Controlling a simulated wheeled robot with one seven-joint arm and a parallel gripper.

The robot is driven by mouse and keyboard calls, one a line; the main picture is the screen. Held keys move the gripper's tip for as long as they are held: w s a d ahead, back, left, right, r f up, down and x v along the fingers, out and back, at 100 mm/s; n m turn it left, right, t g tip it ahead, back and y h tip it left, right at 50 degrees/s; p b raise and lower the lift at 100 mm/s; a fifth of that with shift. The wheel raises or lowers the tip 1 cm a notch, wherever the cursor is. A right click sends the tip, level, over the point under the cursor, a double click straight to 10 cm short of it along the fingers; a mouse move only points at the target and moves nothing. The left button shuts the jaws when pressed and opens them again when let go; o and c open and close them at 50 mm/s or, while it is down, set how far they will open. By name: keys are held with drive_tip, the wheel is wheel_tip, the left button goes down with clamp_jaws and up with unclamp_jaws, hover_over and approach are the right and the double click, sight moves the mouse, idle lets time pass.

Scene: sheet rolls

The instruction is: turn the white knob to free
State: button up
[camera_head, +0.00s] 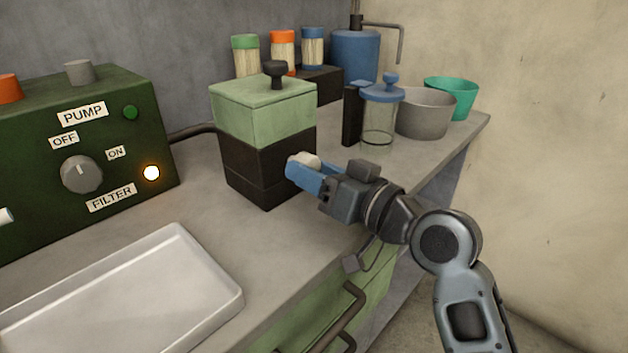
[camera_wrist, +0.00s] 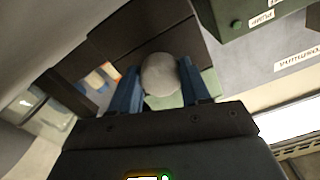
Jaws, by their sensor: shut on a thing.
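The white knob (camera_head: 308,160) is on the right-hand side of a box with a green lid (camera_head: 265,110) and a dark lower body (camera_head: 262,178). My gripper (camera_head: 300,172) reaches in from the right, with its blue fingers shut on the knob. In the wrist view, the knob (camera_wrist: 161,74) is a round pale disc between the two blue fingers, against the dark side of the box. The fingers hide part of the knob's rim. No pointer or "free" marking on it is readable, so its turn angle cannot be told.
A green panel (camera_head: 120,150) with a grey dial and a lit lamp stands left. A white tray (camera_head: 120,300) lies in front of it. A glass jar (camera_head: 378,122), a grey bowl (camera_head: 425,112) and a teal cup (camera_head: 450,97) stand behind my gripper.

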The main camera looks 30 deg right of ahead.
drive_tip(key=shift+f+n, duration=0.15)
drive_tip(key=shift+n, duration=0.35)
drive_tip(key=o, duration=1.1)
drive_tip(key=shift+c, duration=0.2)
drive_tip(key=v, duration=0.7)
drive_tip(key=shift+s+d, duration=0.1)
drive_tip(key=shift+s, duration=0.25)
